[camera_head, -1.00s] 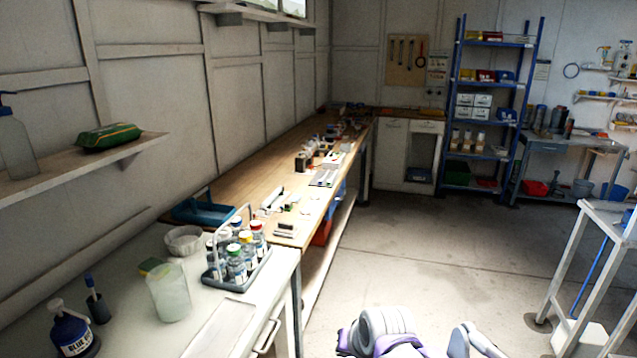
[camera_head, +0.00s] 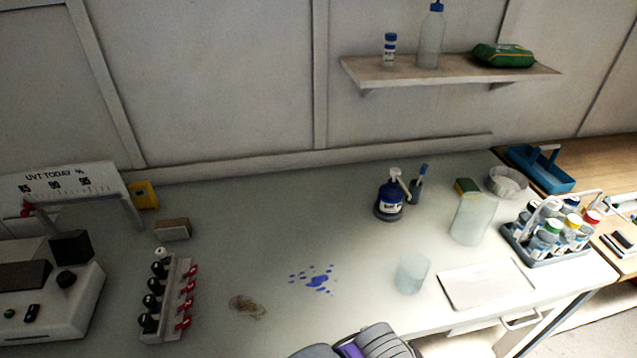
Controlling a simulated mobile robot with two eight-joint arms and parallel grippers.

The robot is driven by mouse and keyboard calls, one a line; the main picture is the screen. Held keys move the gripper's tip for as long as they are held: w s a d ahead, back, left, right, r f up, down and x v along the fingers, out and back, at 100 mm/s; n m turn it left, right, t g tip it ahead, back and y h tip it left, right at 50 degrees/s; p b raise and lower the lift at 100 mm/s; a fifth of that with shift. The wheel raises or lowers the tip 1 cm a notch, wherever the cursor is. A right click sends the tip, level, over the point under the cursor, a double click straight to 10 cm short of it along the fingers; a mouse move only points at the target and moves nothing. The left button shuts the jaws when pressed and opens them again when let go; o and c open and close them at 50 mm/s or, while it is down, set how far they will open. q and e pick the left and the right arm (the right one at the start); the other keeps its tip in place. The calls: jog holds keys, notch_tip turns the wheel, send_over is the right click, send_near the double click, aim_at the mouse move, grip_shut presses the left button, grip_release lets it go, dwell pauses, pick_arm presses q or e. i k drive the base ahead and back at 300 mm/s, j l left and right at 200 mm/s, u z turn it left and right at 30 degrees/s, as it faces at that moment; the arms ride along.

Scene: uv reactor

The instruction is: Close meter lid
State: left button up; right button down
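A white bench instrument (camera_head: 85,300), which looks like the meter, stands at the left edge of the bench, cut off by the frame. It has a dark recessed panel (camera_head: 22,275), a black raised block (camera_head: 72,247), a black knob and small buttons on its front. I cannot tell for sure which part is the lid or how it stands. Neither gripper shows; only a grey and purple part of my own body is at the bottom edge, well right of the instrument.
A rack with black knobs and red clips (camera_head: 168,300) stands right of the instrument. A "UVT TODAY %" sign (camera_head: 65,185) is behind it. Blue spots and a brown stain mark the bench. Beakers (camera_head: 412,273), a blue bottle (camera_head: 389,200) and a bottle carrier (camera_head: 545,262) stand farther right.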

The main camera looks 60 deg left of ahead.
aim_at(69, 249)
jog(key=u, duration=1)
jog(key=k+u, duration=0.1)
jog(key=u, duration=0.9)
jog(key=k+u, duration=0.1)
jog(key=u, duration=1.35)
jog(key=j+u, duration=0.1)
jog(key=u, duration=0.4)
jog(key=k, duration=0.05)
